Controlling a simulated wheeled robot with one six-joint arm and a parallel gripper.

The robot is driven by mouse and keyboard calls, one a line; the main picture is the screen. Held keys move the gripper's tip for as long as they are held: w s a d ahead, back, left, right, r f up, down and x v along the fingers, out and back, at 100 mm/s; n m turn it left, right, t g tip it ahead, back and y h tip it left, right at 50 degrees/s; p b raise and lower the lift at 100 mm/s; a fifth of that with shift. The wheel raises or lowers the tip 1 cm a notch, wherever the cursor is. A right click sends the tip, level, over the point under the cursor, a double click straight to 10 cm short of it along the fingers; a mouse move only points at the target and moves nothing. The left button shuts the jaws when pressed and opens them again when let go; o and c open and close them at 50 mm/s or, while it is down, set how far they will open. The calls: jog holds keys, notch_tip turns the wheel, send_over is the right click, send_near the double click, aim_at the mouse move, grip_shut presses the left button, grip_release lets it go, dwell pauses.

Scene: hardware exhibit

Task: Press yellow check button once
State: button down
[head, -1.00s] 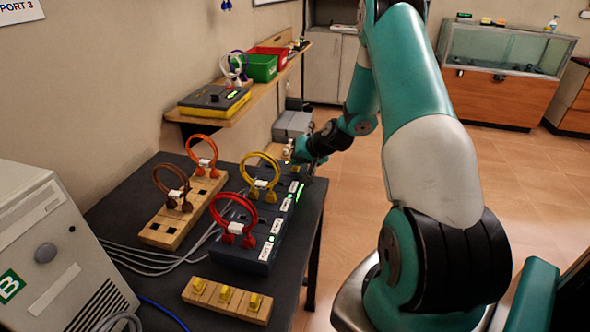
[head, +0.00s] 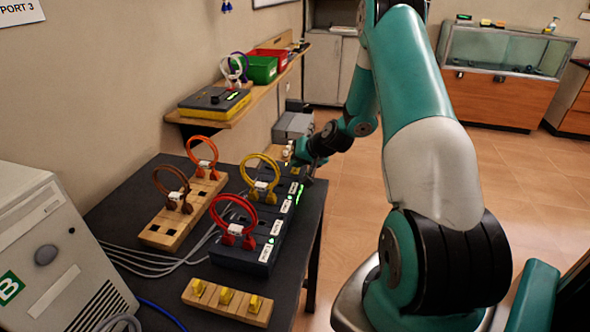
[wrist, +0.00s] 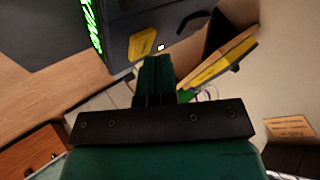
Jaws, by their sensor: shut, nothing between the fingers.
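A dark box (head: 228,256) on the black table carries yellow and red cable loops, white labels and a glowing green strip. At its far end is a small yellow patch (head: 295,170), close below my gripper (head: 291,154). In the wrist view, a flat yellow button (wrist: 143,43) lies on the dark box surface, just beyond and slightly left of the fingertips (wrist: 156,62). My gripper is shut and empty. A small bright spot shows beside the button. I cannot tell whether the fingertips touch the surface.
A wooden block with orange and brown loops (head: 172,222) stands left of the box. A wooden strip with several yellow pieces (head: 227,300) lies in front. A grey computer case (head: 60,250) stands at left. A wall shelf (head: 262,90) holds bins.

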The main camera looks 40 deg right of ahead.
aim_at(297, 169)
jog(key=shift+r, duration=0.5)
jog(key=shift+r+p, duration=1.85)
jog(key=shift+r, duration=0.6)
